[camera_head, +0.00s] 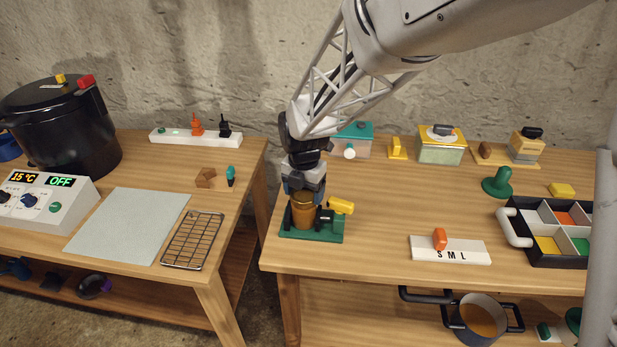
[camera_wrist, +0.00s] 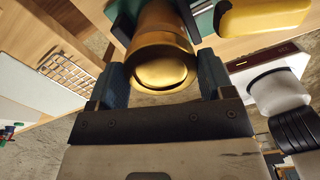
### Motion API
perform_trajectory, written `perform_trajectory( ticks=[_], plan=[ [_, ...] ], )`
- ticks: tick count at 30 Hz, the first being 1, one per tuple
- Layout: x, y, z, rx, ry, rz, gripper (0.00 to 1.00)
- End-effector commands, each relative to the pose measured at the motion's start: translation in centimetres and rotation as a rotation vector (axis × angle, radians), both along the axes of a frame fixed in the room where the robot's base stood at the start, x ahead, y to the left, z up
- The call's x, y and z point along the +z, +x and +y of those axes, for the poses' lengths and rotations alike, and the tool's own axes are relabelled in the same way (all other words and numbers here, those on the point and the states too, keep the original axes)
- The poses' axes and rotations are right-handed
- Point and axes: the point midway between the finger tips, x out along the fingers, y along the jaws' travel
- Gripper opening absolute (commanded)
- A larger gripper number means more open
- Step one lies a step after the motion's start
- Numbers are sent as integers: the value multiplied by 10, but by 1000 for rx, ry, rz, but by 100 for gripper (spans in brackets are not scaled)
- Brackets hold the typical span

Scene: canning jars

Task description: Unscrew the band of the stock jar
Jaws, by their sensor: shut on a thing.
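The stock jar (camera_head: 303,219) is amber-brown and stands upright on a green base plate (camera_head: 328,234) at the left front of the right table. In the wrist view its gold band (camera_wrist: 163,65) is seen from above at the jar's top. My gripper (camera_head: 302,193) points down over the jar. In the wrist view my gripper (camera_wrist: 158,82) has one blue-grey finger on each side of the band and is shut on it. A yellow handle (camera_head: 341,205) and a black clamp part (camera_head: 325,217) sit beside the jar on the plate. The fingers partly hide the band in the head view.
A white S M L strip (camera_head: 450,250) with an orange piece lies to the right. A black divided tray (camera_head: 525,258) is farther right. A wire rack (camera_head: 192,240) lies on the left table, across a gap. The middle of the right table is clear.

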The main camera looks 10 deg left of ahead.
Motion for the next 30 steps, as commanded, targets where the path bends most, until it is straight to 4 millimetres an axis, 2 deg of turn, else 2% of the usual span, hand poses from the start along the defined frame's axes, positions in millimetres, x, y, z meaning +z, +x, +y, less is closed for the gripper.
perform_trajectory(
  ticks=[15,24,25,30],
  plan=[
    [0,0,1,343,0,1,46],
    [0,0,1,368,0,1,46],
    [0,0,1,367,0,1,76],
    [0,0,1,367,0,0,100]
  ],
)
